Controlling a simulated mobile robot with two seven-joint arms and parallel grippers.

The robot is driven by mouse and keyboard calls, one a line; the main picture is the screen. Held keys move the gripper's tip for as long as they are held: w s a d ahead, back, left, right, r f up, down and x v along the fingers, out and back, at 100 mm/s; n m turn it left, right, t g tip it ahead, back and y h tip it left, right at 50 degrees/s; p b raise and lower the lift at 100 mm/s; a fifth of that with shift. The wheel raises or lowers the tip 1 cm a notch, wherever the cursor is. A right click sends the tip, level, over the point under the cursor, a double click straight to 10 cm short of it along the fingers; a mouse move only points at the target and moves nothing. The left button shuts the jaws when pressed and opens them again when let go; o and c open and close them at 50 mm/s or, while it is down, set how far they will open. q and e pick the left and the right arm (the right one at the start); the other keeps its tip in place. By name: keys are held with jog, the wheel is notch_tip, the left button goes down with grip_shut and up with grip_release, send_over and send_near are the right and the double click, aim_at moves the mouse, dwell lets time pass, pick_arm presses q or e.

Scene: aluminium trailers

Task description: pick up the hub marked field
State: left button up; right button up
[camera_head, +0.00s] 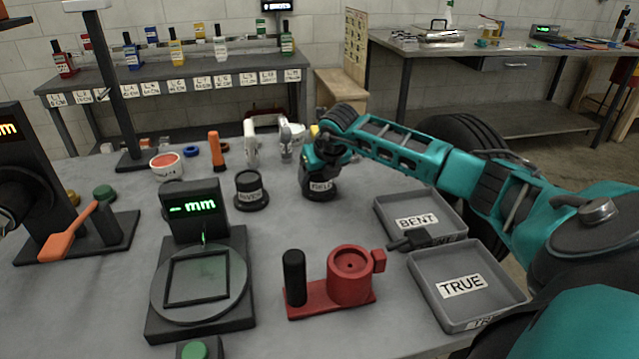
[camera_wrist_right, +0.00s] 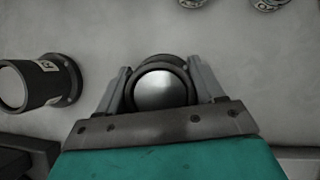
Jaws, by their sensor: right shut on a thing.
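The dark hub marked FIELD (camera_head: 321,189) stands on the grey table, upright, right of the hub marked RIVER (camera_head: 251,190). My right gripper (camera_head: 319,172) is over it from above and shut on it; the gripper hides the hub's upper part. In the right wrist view the hub (camera_wrist_right: 160,88) shows its round bright metal top between the two fingers of the right gripper (camera_wrist_right: 161,82). The RIVER hub (camera_wrist_right: 38,84) lies to the left there, apart from the fingers. I cannot tell whether the FIELD hub is clear of the table.
A red fixture (camera_head: 350,278) and a gauge with a green mm display (camera_head: 193,208) stand in front.

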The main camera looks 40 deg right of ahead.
jog(key=c, duration=1)
jog(key=shift+r, duration=0.15)
jog(key=shift+c, duration=0.3)
jog(key=shift+r, duration=0.1)
